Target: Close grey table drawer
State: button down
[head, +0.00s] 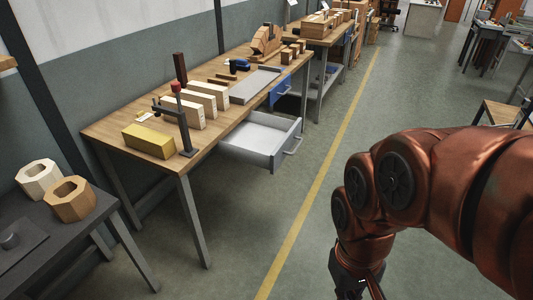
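The grey table drawer (258,139) hangs pulled out under the front edge of a wooden workbench (110,127), on its right-hand side in the head view. Its white inside is empty as far as I can see. A grey handle (293,147) sits on its front face, towards the aisle. My gripper (362,290) is at the bottom edge, partly cut off, over the floor to the right of and nearer than the drawer. It is apart from the drawer. Its fingers are too cut off to tell their opening.
Wooden blocks, a yellow block (148,141) and a clamp stand on the bench. A blue drawer (279,92) sits further along. A dark table (60,235) with two octagonal pieces stands at lower left. Green floor with a yellow line (318,185) is clear between bench and arm.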

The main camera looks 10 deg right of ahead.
aim_at(264, 141)
jog(key=u, duration=0.55)
jog(key=i, duration=0.95)
jog(key=z, duration=0.4)
